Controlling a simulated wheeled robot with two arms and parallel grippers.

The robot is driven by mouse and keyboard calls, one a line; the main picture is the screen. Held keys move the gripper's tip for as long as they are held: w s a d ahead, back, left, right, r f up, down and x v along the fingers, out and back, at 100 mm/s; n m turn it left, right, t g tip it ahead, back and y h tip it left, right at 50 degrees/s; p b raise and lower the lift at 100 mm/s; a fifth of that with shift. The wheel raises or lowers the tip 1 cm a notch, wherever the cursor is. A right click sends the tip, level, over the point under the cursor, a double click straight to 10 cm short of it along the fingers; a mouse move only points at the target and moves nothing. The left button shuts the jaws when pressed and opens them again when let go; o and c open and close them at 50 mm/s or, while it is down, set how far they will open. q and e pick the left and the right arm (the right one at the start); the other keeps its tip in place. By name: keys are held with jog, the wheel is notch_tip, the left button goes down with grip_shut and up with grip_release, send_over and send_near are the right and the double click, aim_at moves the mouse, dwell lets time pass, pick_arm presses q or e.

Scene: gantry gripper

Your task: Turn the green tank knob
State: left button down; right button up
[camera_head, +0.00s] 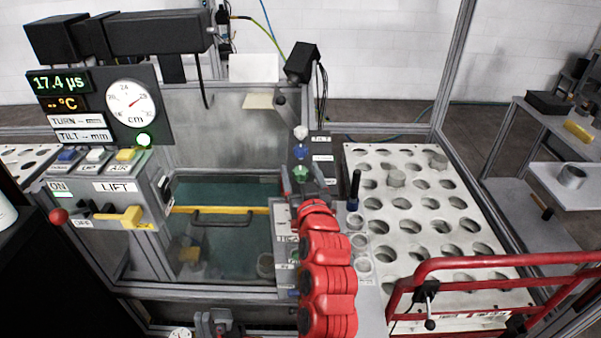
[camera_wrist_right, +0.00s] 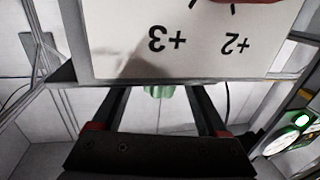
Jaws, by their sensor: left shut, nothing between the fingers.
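The green tank knob (camera_head: 300,173) is on the dark upright panel right of the water tank, below a blue knob and a whitish one. It also shows in the right wrist view (camera_wrist_right: 159,91), partly hidden behind a white card. My right gripper (camera_head: 318,172), on the red arm, is at this panel close to the green knob. In the right wrist view its two fingers (camera_wrist_right: 158,98) are spread, one on each side of the knob, with a visible gap to it on both sides. My left gripper (camera_head: 216,318) is low at the bottom edge, shut and empty, away from the knob.
The water tank (camera_head: 222,253) with a yellow bar is left of the red arm. A control panel (camera_head: 108,190) with a yellow lever and displays stands further left. A perforated white table (camera_head: 400,272) is on the right, with a red rail (camera_head: 480,262) in front.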

grip_shut()
jog(key=n+y+b, duration=0.1)
jog(key=b, duration=0.3)
jog(key=f+n+g+y+b, duration=0.1)
jog(key=y+b, duration=0.1)
jog(key=b, duration=0.1)
jog(key=n+y+b, duration=0.1)
jog(key=y+b, duration=0.1)
jog(key=b, duration=0.2)
jog(key=shift+w+d+f+n+g+b, duration=0.1)
jog(key=shift+d+f+n+g+b, duration=0.1)
jog(key=shift+n+g+b, duration=0.15)
jog(key=n+g+y+b, duration=0.1)
jog(key=b, duration=0.1)
jog(key=n+g+y+b, duration=0.1)
jog(key=y, duration=0.1)
jog(key=n+g+y+b, duration=0.1)
jog(key=g+y+b, duration=0.1)
jog(key=shift+r+n+b, duration=0.35)
jog(key=shift+r+n+g+y, duration=0.2)
jog(key=shift+n+g+y, duration=0.5)
jog(key=shift+g, duration=0.05)
jog(key=shift+r+n+g+y, duration=0.15)
jog(key=shift+n+g+y, duration=0.45)
jog(key=shift+g, duration=0.4)
jog(key=shift+a+n+g+y+p, duration=0.1)
jog(key=shift+n+g+y+p, duration=0.3)
jog(key=shift+n+g, duration=0.5)
jog(key=shift+r+g, duration=0.1)
jog(key=shift+g, duration=0.3)
